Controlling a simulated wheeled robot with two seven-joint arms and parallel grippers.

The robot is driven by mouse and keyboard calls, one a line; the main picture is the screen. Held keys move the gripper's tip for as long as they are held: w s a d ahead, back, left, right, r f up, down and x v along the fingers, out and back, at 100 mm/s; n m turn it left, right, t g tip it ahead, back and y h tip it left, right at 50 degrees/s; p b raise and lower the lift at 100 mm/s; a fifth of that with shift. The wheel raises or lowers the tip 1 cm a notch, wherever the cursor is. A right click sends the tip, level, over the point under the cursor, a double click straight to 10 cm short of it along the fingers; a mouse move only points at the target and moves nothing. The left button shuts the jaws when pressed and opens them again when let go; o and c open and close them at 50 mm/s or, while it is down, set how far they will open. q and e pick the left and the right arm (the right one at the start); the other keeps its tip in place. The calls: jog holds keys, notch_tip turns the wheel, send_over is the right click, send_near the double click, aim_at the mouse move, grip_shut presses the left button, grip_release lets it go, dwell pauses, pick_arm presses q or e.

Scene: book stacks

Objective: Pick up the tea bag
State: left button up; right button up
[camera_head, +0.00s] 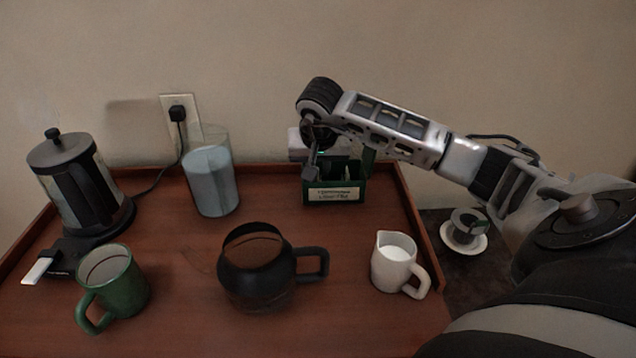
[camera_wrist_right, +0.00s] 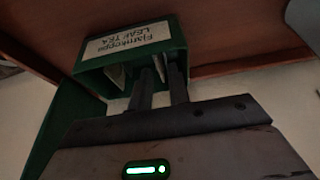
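A small dark green tea box (camera_head: 362,188) with a white label stands at the back right of the wooden tray table. My right gripper (camera_head: 318,172) reaches down over the box from above. In the right wrist view the green box (camera_wrist_right: 92,62) has "LEAF TEA" on its label, upside down. Pale tea bags stand inside it; one tea bag (camera_wrist_right: 158,67) shows near and between the fingertips, another (camera_wrist_right: 116,73) lies to the left. The right gripper's fingers (camera_wrist_right: 160,82) are apart and dip into the box opening; contact with a bag cannot be told. My left gripper is not in view.
A black kettle (camera_head: 75,185), a green mug (camera_head: 115,285), a glass container (camera_head: 211,178), a dark coffee pot (camera_head: 258,275) and a white milk jug (camera_head: 393,262) stand on the tray table (camera_head: 185,320). A cup on a saucer (camera_head: 464,243) sits lower at right. The wall is behind.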

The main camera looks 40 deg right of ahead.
jog(key=shift+x, duration=0.95)
jog(key=shift+r, duration=0.1)
jog(key=shift+c, duration=0.4)
grip_shut()
